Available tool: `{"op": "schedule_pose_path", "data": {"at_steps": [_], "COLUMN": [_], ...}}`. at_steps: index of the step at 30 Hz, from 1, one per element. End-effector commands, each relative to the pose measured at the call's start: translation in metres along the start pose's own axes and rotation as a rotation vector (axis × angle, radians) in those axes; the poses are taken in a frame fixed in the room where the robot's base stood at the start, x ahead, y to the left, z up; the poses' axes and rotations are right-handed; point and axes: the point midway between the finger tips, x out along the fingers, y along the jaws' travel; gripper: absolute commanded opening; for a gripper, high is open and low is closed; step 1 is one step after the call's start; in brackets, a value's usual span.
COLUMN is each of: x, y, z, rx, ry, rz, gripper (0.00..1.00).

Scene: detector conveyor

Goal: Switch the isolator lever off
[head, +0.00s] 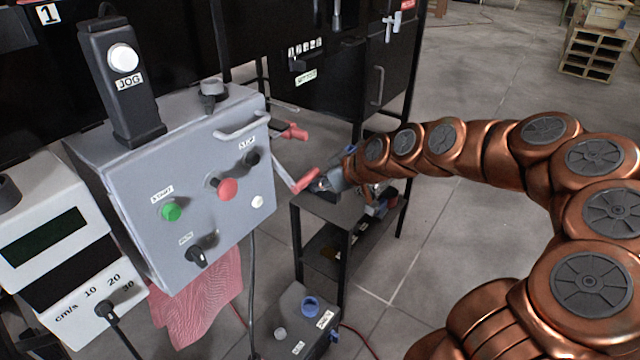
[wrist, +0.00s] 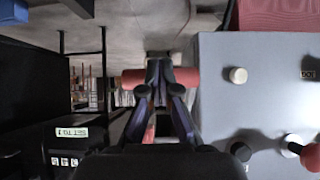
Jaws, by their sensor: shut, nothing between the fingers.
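The isolator lever is a grey arm on the right side of the grey control box (head: 190,185), with a red grip (head: 305,180) at its lower end. My gripper (head: 322,184) is at the right end of this grip, its fingers small and partly hidden there. In the wrist view the red grip (wrist: 188,77) lies crosswise at my fingertips (wrist: 159,72), which cover its middle. The fingers are together with nothing between them. I cannot tell whether they touch the grip. The lever slants down to the right in the head view.
The box front carries a green start button (head: 171,211), a red stop button (head: 227,188) and a black knob (head: 197,255). A small dark table (head: 345,207) stands below my gripper. Another red handle (head: 295,132) is behind. Open floor lies right of the table.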

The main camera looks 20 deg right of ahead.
Motion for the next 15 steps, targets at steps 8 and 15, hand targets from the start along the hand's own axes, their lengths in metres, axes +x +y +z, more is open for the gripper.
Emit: {"op": "schedule_pose_path", "data": {"at_steps": [8, 15], "x": [-0.001, -0.02], "y": [0.0, 0.003], "z": [-0.007, -0.008], "rx": [0.001, 0.002], "ry": [0.015, 0.016], "rz": [0.004, 0.006], "gripper": [0.0, 0.0]}}
